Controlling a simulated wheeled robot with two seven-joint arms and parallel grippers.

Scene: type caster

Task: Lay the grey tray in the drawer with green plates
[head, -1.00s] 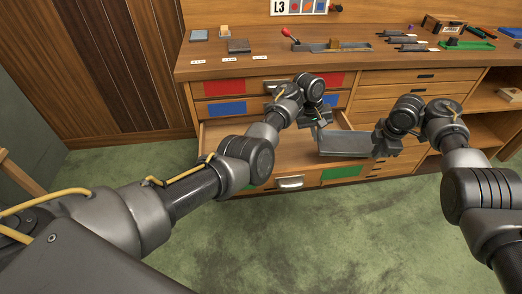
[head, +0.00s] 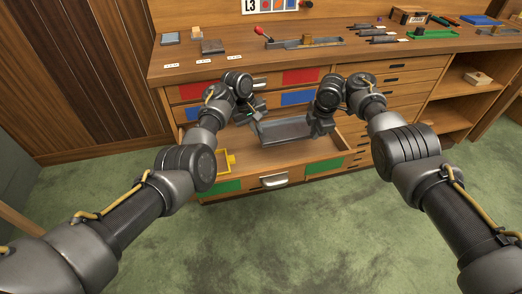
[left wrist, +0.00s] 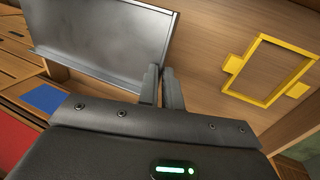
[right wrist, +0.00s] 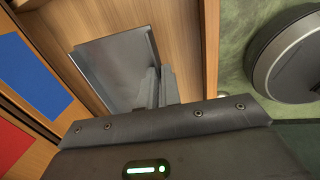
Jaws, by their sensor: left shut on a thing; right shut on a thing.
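The grey tray (head: 284,131) is above the open drawer with green plates (head: 330,167), over its middle and towards the back. My left gripper (head: 256,117) is shut on the tray's left end and my right gripper (head: 312,127) on its right end. The left wrist view shows the tray (left wrist: 105,35) between the left fingers (left wrist: 163,88). The right wrist view shows it (right wrist: 115,70) at the right fingers (right wrist: 157,88). Wooden drawer floor shows below the tray; I cannot tell the exact gap.
A yellow frame with side tabs (left wrist: 272,68) lies on the drawer floor at the left, also in the head view (head: 228,162). Closed drawers with blue (head: 297,97) and red (head: 300,76) plates are above. The workbench top (head: 235,62) holds tools and blocks.

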